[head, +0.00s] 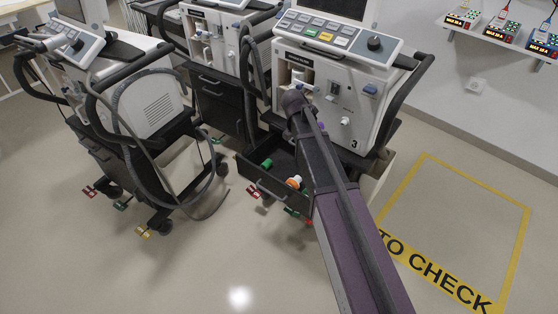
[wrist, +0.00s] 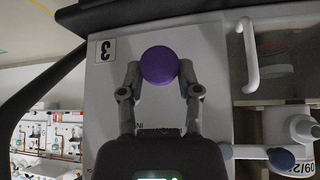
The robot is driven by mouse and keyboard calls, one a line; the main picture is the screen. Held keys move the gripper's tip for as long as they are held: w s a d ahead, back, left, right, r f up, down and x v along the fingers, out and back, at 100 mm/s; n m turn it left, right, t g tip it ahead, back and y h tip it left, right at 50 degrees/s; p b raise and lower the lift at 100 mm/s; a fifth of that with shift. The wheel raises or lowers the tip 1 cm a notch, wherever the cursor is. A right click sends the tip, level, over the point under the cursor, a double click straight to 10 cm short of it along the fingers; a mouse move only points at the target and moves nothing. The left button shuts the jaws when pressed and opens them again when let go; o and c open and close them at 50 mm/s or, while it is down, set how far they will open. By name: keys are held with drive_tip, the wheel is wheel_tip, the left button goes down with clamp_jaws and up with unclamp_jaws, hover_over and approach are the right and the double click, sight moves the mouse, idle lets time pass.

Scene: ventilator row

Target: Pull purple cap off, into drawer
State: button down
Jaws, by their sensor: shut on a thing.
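In the wrist view the purple cap (wrist: 159,64) sits between the two fingertips of my gripper (wrist: 159,78), which is shut on it. The cap is in front of the white face of ventilator 3 (wrist: 105,51); whether it is still seated on a port cannot be told, as the cap hides what is behind it. The dark drawer (head: 262,182) under ventilator 3 (head: 356,117) is pulled open, below and left of my arm's end. It holds a green thing and an orange-and-white thing.
Two other ventilators on carts stand to the left, with a looped hose (head: 115,110) on the nearest. Ventilator 3 has a dark side handle (head: 408,85). A yellow floor square (head: 527,240) marked TO CHECK is empty at right. Small devices sit on a wall shelf (head: 500,45).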

drive_tip(key=a+f+n+g+y+b, duration=0.2)
drive_tip(key=a+f+y+b, duration=0.1)
drive_tip(key=a+f+b, duration=0.8)
drive_tip(key=shift+a+f+y, duration=0.3)
drive_tip(key=shift+a+f, duration=0.9)
drive_tip(key=shift+f, duration=0.8)
drive_tip(key=shift+s+f, duration=0.1)
drive_tip(key=shift+f, duration=0.05)
drive_tip(key=shift+f+b, duration=3.35)
drive_tip(key=shift+b, duration=0.1)
drive_tip(key=shift+c, duration=1.1)
unclamp_jaws()
